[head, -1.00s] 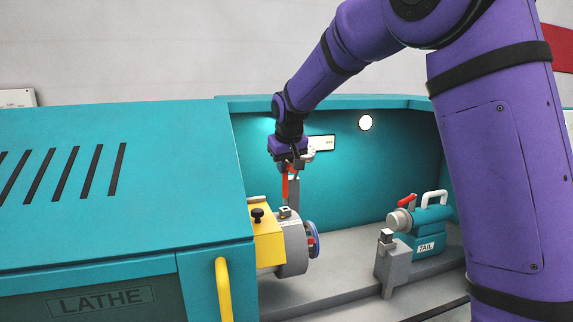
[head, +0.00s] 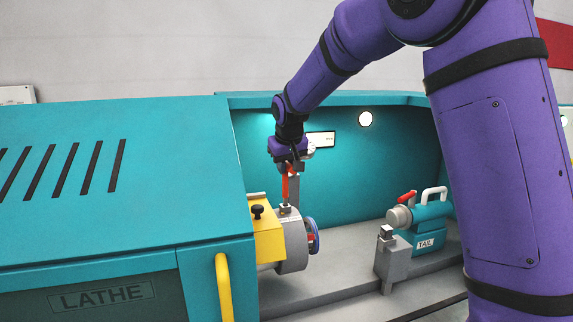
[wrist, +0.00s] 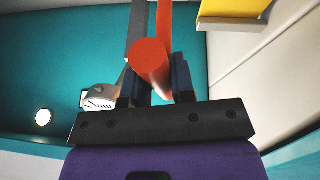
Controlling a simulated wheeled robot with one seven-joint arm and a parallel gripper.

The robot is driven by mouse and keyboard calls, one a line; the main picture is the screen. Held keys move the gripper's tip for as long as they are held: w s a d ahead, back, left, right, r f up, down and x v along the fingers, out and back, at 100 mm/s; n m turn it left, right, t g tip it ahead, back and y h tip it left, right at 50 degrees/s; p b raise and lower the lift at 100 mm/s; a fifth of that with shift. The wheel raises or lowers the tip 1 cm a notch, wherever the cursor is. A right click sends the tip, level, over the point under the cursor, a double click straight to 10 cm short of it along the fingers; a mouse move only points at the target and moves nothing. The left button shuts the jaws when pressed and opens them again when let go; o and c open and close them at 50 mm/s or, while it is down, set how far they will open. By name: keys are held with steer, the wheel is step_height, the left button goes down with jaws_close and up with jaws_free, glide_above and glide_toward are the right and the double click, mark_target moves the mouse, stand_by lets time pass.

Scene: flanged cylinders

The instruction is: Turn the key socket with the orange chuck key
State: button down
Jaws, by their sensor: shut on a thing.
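My gripper (head: 287,167) is shut on the orange chuck key (head: 285,187), which hangs upright below it. In the wrist view the key's round orange end (wrist: 150,52) sits between the dark jaws (wrist: 155,80). The key's lower end is at or just above the key socket (head: 285,208) on top of the grey chuck (head: 292,245). I cannot tell whether the tip is seated in the socket. A grey upright piece (head: 293,188) stands right behind the key.
A yellow block (head: 266,236) with a black knob sits left of the chuck. A blue-rimmed disc (head: 313,236) is on its right face. The tailstock (head: 428,222) and a grey post (head: 392,262) stand further right. The teal headstock cover (head: 120,200) fills the left.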

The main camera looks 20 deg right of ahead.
steer(key=shift+f, duration=1.05)
stand_by(0.6)
